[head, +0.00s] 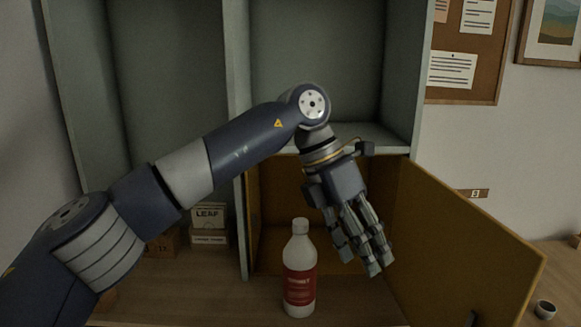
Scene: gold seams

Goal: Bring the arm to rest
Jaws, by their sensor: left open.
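My left arm comes in from the left and bends down at its far joint. My left gripper (362,255) hangs with its fingers pointing down, open and empty. It is in front of the open lower compartment (275,195) of the shelf unit. A white bottle (299,255) with a red label stands upright on the wooden surface, just left of the fingers. The fingers look apart from the bottle. My right gripper does not show.
A yellow-brown door (460,240) stands open to the right of the compartment. Small boxes (209,217) sit at the left behind my arm. A dark cup (545,309) is at the far right. A cork board (470,60) hangs on the wall.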

